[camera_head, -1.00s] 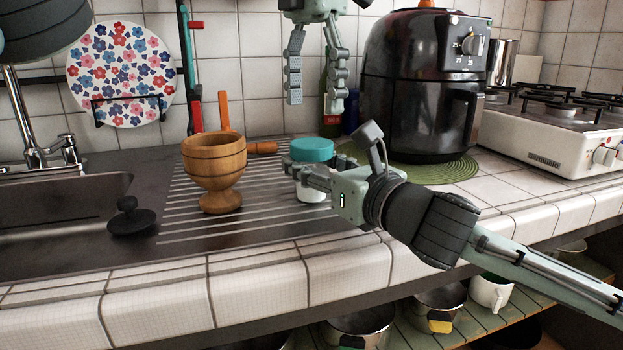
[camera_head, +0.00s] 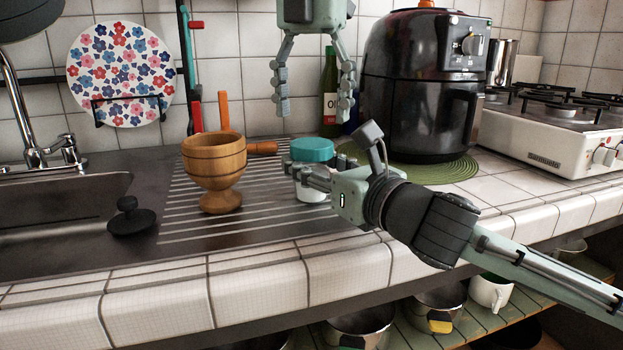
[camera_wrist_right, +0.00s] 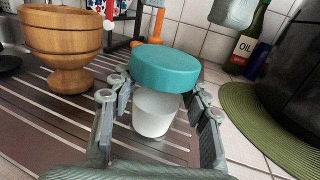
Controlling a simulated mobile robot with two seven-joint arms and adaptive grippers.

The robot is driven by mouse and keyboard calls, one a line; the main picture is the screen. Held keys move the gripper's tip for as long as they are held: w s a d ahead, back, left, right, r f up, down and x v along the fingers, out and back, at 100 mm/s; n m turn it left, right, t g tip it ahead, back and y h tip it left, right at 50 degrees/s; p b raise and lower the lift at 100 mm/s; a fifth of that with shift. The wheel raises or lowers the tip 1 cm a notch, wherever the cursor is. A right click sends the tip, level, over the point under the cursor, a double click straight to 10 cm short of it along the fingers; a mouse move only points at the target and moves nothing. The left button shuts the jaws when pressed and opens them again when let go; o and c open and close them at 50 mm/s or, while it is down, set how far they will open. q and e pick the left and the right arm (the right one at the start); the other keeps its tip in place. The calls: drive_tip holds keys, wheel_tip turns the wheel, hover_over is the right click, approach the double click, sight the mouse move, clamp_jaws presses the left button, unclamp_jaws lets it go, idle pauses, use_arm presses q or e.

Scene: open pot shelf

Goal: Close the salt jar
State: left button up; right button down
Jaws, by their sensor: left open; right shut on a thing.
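The salt jar is a small white jar (camera_head: 312,188) with a teal lid (camera_head: 312,150), standing on the ribbed drainboard. In the right wrist view, the teal lid (camera_wrist_right: 165,68) lies on top of the white body (camera_wrist_right: 156,112) and looks slightly off-centre; I cannot tell whether it is fully seated. My right gripper (camera_head: 318,170) is shut around the jar's body below the lid, partly hiding it. My left gripper (camera_head: 314,112) points down above the lid with fingers spread wide, empty and apart from it.
A wooden mortar (camera_head: 214,165) stands left of the jar, with its pestle (camera_head: 262,148) behind. A black sink plug (camera_head: 131,218) lies near the sink. A black air fryer (camera_head: 420,90) on a green mat (camera_head: 440,172) is at right. An oil bottle (camera_head: 329,95) stands behind.

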sight(311, 143)
use_arm(q)
drive_tip(key=shift+f, duration=2.45)
drive_tip(key=c, duration=1.2)
drive_tip(key=o, duration=1.4)
wheel_tip(311, 143, up, 12)
drive_tip(key=shift+r, duration=0.1)
